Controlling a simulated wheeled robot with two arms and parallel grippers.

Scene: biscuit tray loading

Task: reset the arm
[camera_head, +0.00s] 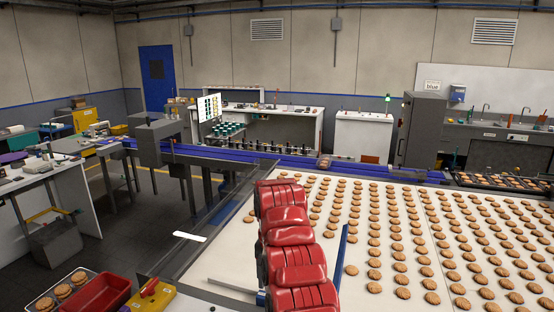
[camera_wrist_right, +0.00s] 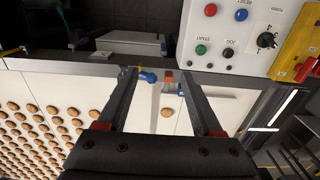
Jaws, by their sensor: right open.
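My red arm (camera_head: 295,245) rises from the bottom centre of the head view and stands in front of the biscuit belt. Its gripper does not show there; the arm hides it or it is turned away. In the right wrist view my right gripper (camera_wrist_right: 158,78) is open, its two dark fingers well apart, with nothing held between them. A single biscuit (camera_wrist_right: 166,112) shows beyond the fingers on the pale belt, apart from them. My left gripper is in neither view.
The white belt (camera_head: 222,262) carries many rows of biscuits. A blue bar (camera_head: 343,262) stands right of my arm. A red bin (camera_head: 103,294) and a biscuit tray (camera_head: 48,296) are at the lower left. A control box (camera_wrist_right: 222,50) with buttons is near the right finger.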

